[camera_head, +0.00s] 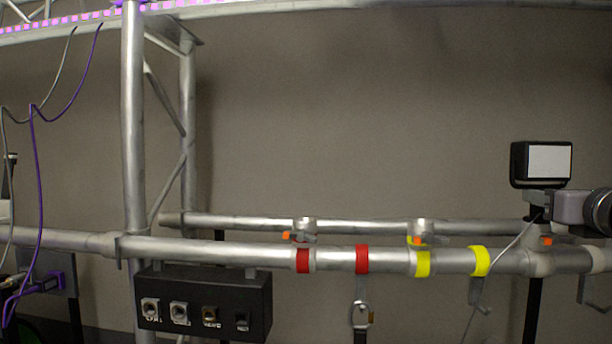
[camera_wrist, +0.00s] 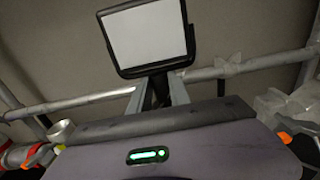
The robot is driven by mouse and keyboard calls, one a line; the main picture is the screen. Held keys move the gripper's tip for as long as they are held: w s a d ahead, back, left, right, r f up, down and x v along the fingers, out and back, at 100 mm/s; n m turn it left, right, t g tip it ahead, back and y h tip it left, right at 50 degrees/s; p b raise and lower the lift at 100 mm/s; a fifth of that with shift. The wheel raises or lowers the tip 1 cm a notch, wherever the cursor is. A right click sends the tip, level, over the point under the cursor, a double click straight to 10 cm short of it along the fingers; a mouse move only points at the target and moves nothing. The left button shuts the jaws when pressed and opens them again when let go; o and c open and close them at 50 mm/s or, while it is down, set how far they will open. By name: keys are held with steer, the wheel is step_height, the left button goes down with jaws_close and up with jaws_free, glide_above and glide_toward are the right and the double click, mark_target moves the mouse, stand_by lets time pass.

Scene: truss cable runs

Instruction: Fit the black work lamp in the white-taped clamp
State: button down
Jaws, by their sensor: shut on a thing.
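The black work lamp (camera_head: 542,163) with its pale square face is upright at the right of the head view, above the front tube. It also shows at the top of the wrist view (camera_wrist: 148,38). My gripper (camera_head: 538,198) comes in from the right and is shut on the lamp's black stem below its head; both fingers (camera_wrist: 157,88) flank the stem in the wrist view. A pale white-taped band (camera_head: 538,264) on the front tube lies below the lamp, with an orange knob (camera_head: 546,241) just above. The clamp is partly hidden; I cannot tell whether the stem is seated in it.
A red-taped clamp (camera_head: 305,227) and a yellow-taped clamp (camera_head: 420,228) stand left along the tubes. Hooks hang below the front tube. A thin grey cable (camera_head: 507,252) runs down near the lamp. A black socket box (camera_head: 205,303) hangs left. Space above the tubes is clear.

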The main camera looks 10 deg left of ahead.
steer(key=c, duration=1.1)
jaws_free()
steer(key=shift+c, duration=0.2)
steer(key=shift+s+f, duration=0.1)
steer(key=s+b, duration=0.3)
steer(key=s, duration=1.4)
steer(key=shift+s, duration=0.15)
